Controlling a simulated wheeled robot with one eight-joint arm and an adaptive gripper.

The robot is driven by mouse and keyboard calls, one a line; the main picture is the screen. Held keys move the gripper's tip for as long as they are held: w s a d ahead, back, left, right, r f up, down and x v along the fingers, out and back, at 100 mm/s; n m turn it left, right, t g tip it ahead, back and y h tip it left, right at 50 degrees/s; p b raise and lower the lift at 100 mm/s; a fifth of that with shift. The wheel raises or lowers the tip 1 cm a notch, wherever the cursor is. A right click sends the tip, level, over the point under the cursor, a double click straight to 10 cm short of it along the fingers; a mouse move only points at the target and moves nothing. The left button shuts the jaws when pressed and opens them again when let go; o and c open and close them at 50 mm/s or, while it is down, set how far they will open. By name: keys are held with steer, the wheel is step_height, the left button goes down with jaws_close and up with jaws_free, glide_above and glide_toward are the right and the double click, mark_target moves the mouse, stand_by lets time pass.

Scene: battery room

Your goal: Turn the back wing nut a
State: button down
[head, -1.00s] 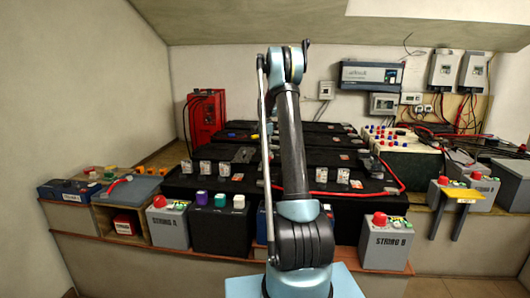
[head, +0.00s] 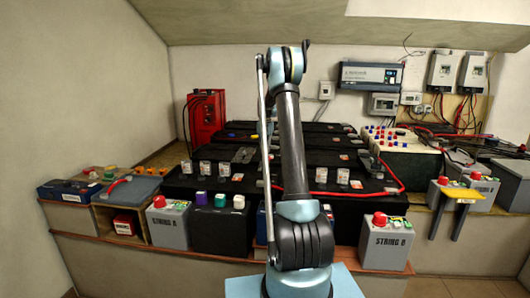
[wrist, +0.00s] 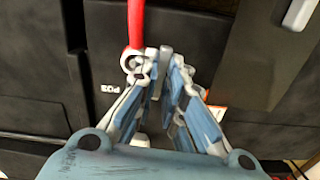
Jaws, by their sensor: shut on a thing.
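In the wrist view my gripper (wrist: 165,62) has its fingers brought together over a black battery. They are shut on a small grey metal piece at the terminal, which I take to be the back wing nut a (wrist: 166,50). Most of it is hidden between the fingertips. A red cable (wrist: 135,22) ends in a metal ring lug (wrist: 134,65) just left of the fingertips. I cannot tell whether the lug touches the fingers. In the head view my own arm hides the gripper and the nut.
A dark grey block (wrist: 265,50) stands close right of the fingers. In the head view a red unit (head: 206,118) stands back left, and a grey STRING B box (head: 386,243) stands front right.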

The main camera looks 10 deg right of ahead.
steer(key=shift+w+n, duration=0.1)
steer(key=shift+n, duration=0.6)
steer(key=c, duration=1.7)
jaws_free()
step_height(320, 180, up, 12)
steer(key=shift+f, duration=0.1)
